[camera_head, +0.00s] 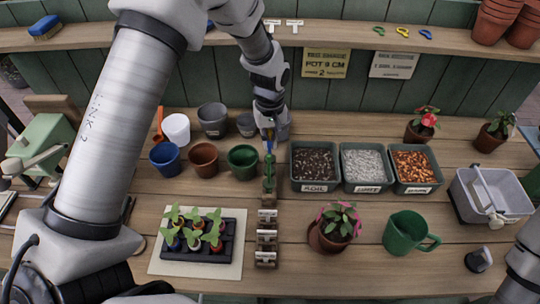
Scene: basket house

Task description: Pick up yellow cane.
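I cannot make out a yellow cane anywhere in view. My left gripper (269,139) points down at the middle of the bench, just right of the dark green pot. Thin blue and green pieces show at its fingertips, above a green item (269,168) at the far end of a small wooden rack (267,240). The fingers are small and partly merge with these pieces, so I cannot tell whether they are open or shut. Part of my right arm shows at the lower right edge; its gripper is out of view.
Blue (165,158), brown (203,159) and green (243,162) pots stand left of the gripper. Bins of soil (293,180), grit and bark stand right. A seedling tray (224,247), flowering pot (322,240) and green jug (404,233) stand nearer. A shelf (340,40) runs behind.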

